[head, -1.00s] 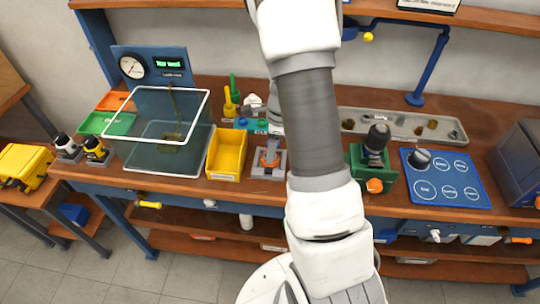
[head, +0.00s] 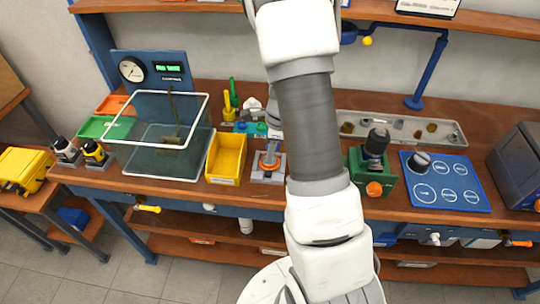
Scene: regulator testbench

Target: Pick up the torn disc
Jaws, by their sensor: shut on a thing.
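My gripper (head: 271,147) shows small and partly hidden by my own arm, just above a grey fixture block (head: 267,176) near the front of the bench. An orange round part (head: 269,160) shows on the block, right under the fingers. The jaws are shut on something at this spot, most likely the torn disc. The disc itself is too small and too covered to make out, including any tear. I cannot tell whether it is apart from the block.
A yellow bin (head: 226,160) and a glass tank (head: 160,160) stand left of the block. Teal discs (head: 262,129) lie behind it. Right of my arm are a green device (head: 372,172), a blue marked mat (head: 446,183) and a grey parts tray (head: 400,128).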

